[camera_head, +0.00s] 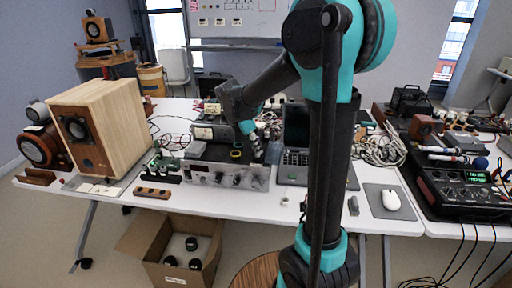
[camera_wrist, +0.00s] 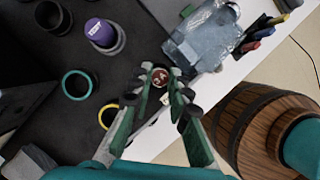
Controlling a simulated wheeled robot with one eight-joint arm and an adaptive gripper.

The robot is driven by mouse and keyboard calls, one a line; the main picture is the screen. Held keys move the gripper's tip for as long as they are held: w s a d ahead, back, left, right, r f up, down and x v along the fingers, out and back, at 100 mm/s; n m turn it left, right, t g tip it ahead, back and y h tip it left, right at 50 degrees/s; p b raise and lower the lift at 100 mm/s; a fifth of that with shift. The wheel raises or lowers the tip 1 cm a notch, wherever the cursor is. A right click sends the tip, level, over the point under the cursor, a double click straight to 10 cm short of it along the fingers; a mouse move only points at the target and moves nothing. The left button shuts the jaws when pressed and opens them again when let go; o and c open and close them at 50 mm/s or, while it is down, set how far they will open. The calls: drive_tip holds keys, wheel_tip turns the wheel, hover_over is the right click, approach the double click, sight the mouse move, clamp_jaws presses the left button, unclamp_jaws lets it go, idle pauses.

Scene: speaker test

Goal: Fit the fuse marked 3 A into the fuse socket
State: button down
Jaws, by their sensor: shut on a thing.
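My gripper (camera_wrist: 164,82) is shut on a small fuse (camera_wrist: 160,77) with a reddish-brown round end. A pale mark shows on that end, but I cannot read it surely. In the head view my gripper (camera_head: 254,148) is low over the table, behind the grey front unit. In the wrist view a purple cylinder (camera_wrist: 100,31) with a white label stands in a grey round holder (camera_wrist: 119,46) on the dark mat. A teal ring (camera_wrist: 66,84) and a yellow ring (camera_wrist: 102,117) lie nearer. I cannot tell which of these, if any, is the fuse socket.
The grey unit with knobs (camera_head: 228,177) stands at the table's front edge. An open laptop (camera_head: 294,158) is to the right of my gripper. A wooden speaker (camera_head: 103,130) stands at left. A wooden barrel (camera_wrist: 236,120) and an open cardboard box (camera_head: 152,250) are below the table.

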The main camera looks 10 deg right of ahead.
drive_tip(key=shift+f, duration=0.25)
drive_tip(key=c, duration=1.4)
unclamp_jaws()
drive_tip(key=shift+c, duration=0.2)
drive_tip(key=shift+r, duration=0.5)
drive_tip(key=v, duration=1.1)
drive_tip(key=s+d+f+m+t+y, duration=0.1)
drive_tip(key=s+d+f+m, duration=0.3)
drive_tip(key=s+f+m, duration=0.6)
drive_tip(key=s+d+f+m+t+y, duration=0.1)
drive_tip(key=s+d+f+m+y, duration=0.2)
drive_tip(key=s+f+m, duration=0.7)
drive_tip(key=shift+s+d+f+m+t, duration=0.25)
drive_tip(key=shift+d+f+m+t, duration=0.15)
drive_tip(key=shift+d+f+m, duration=0.35)
drive_tip(key=shift+r, duration=0.15)
